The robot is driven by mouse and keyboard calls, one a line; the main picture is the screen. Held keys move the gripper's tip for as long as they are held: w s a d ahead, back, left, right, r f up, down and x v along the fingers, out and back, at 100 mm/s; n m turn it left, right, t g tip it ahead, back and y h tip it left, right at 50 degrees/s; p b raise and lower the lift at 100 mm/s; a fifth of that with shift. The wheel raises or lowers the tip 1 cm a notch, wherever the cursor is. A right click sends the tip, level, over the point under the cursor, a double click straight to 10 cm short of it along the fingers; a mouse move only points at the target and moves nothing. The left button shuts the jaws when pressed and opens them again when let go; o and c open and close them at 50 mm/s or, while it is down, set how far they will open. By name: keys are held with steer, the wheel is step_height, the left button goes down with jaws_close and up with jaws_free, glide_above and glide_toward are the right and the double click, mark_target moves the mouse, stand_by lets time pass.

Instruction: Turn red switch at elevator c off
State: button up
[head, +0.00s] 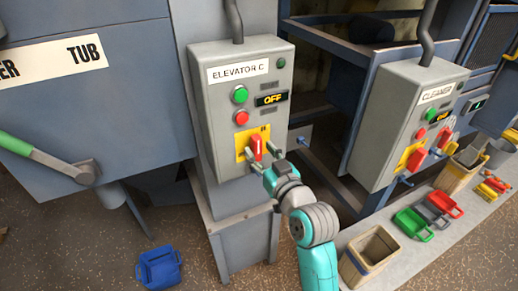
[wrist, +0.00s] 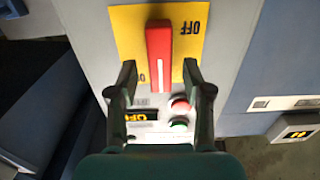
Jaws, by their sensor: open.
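The elevator C box (head: 215,130) is grey, with a red switch handle (head: 256,147) on a yellow plate (head: 240,143) low on its front. In the wrist view the red handle (wrist: 158,55) stands roughly vertical, a white line along it, on the yellow plate (wrist: 128,35). The inverted word OFF shows beside it. The box's small display (head: 272,99) reads OFF. My gripper (head: 264,157) is open at the plate, its fingers either side of the handle's line. In the wrist view my gripper (wrist: 158,75) shows gaps to the handle; contact cannot be told.
Green (head: 240,95) and red (head: 242,118) buttons sit above the switch. The cleaner box (head: 395,120) stands right, above a ledge with bins and scoops. A green-handled lever (head: 40,154) is on the tub at left. A blue scoop (head: 160,268) lies on the floor.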

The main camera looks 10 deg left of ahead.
steer(key=shift+x, duration=0.85)
steer(key=shift+c, duration=0.3)
jaws_close()
